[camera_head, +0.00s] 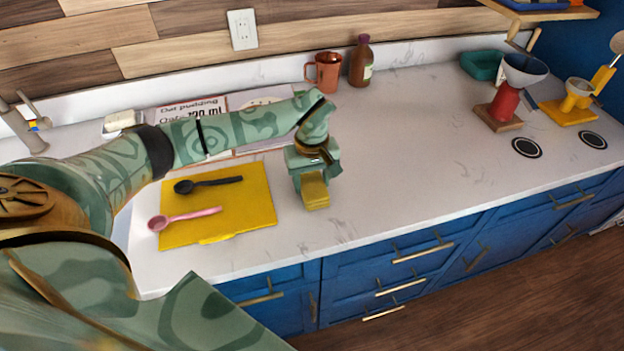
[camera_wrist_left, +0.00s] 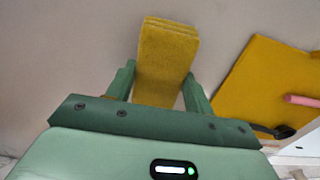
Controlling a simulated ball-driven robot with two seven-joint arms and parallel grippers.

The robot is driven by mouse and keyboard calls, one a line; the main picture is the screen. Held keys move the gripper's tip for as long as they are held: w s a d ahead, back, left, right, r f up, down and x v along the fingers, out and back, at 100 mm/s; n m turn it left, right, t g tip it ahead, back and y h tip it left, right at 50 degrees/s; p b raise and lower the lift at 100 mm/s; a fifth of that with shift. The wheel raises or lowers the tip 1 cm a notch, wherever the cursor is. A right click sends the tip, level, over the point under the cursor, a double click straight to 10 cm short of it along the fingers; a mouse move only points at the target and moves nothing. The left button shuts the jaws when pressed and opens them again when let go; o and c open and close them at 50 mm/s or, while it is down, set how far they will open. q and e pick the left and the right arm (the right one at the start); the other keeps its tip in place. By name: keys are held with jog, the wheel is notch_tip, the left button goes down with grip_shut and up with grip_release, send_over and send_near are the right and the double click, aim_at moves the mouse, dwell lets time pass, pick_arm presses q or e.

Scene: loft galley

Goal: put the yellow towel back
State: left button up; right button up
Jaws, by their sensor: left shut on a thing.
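The folded yellow towel (camera_wrist_left: 165,62) is between the two fingers of my left gripper (camera_wrist_left: 157,92) in the left wrist view. In the head view the towel (camera_head: 315,192) shows below my left gripper (camera_head: 313,180), near the front of the white counter. The gripper is shut on it. I cannot tell whether the towel touches the counter. My right gripper is not in view.
A yellow board (camera_head: 240,205) with a black spoon (camera_head: 208,184) and a pink spoon (camera_head: 183,218) lies left of the gripper. A copper mug (camera_head: 327,73) and brown bottle (camera_head: 360,62) stand at the back. The counter (camera_head: 420,150) right of the gripper is clear.

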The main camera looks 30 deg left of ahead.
aim_at(313, 183)
pick_arm(q)
jog(key=o, duration=0.9)
jog(key=shift+f, duration=0.15)
notch_tip(313, 183, up, 12)
jog(key=shift+r+p, duration=0.2)
jog(key=shift+p, duration=0.7)
jog(key=shift+d, duration=0.15)
